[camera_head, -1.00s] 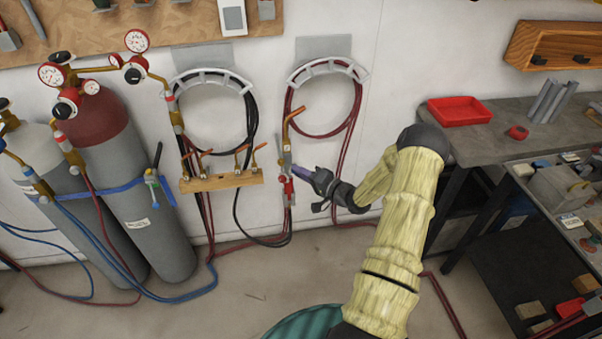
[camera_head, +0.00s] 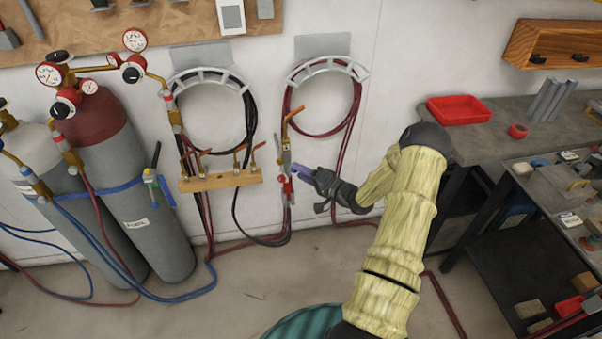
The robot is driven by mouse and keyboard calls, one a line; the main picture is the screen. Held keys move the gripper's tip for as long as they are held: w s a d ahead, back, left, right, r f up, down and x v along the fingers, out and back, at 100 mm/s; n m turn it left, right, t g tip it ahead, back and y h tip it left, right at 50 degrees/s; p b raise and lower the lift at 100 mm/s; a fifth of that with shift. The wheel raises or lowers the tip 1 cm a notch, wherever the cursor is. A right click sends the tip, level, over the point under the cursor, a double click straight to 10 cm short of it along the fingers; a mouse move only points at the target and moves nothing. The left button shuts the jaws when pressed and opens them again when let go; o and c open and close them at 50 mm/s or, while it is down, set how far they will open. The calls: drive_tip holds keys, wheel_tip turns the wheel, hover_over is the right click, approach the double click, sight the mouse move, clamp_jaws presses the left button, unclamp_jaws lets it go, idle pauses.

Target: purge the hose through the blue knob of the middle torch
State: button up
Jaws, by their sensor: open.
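A torch (camera_head: 286,153) hangs upright against the wall under the right hose hanger, with a copper-coloured tip at its top and a red knob (camera_head: 287,185) near its lower end. My gripper (camera_head: 296,162) is open just right of this torch, its purplish fingers pointing left at the torch body. I cannot tell whether they touch it. A blue knob cannot be made out; the fingers may cover it. Another torch-like fitting (camera_head: 175,121) hangs at the left hanger. I cannot tell from the picture which torch counts as the middle one.
A wooden rack (camera_head: 222,181) with several copper tips is on the wall to the left. Red and grey cylinders (camera_head: 145,222) with gauges stand farther left. Hoses (camera_head: 270,238) hang and run along the floor. A workbench (camera_head: 480,135) with a red tray (camera_head: 459,109) is at right.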

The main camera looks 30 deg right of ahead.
drive_tip(key=f+b+v, duration=0.1)
drive_tip(key=b+v, duration=0.1)
drive_tip(key=v, duration=1.4)
drive_tip(key=shift+s+d+r+b, duration=0.15)
drive_tip(key=shift+s+r+b, duration=0.05)
drive_tip(key=shift+r+b, duration=0.2)
drive_tip(key=w+a+r+n+g+h+p, duration=0.1)
drive_tip(key=w+a+r+n+g+h, duration=0.5)
drive_tip(key=a, duration=0.4)
drive_tip(key=s+a+r+n+g, duration=0.1)
drive_tip(key=s+a+r+g, duration=0.1)
drive_tip(key=s+a, duration=0.3)
drive_tip(key=s+a+r+n+g+h+p, duration=0.1)
drive_tip(key=s+a+r+g, duration=0.1)
drive_tip(key=s+a, duration=0.3)
drive_tip(key=s+a+r+g, duration=0.2)
drive_tip(key=s+a+g, duration=0.1)
drive_tip(key=s+a, duration=0.3)
drive_tip(key=shift+r+n+h, duration=0.3)
drive_tip(key=shift+r+n, duration=0.05)
drive_tip(key=shift+n, duration=0.05)
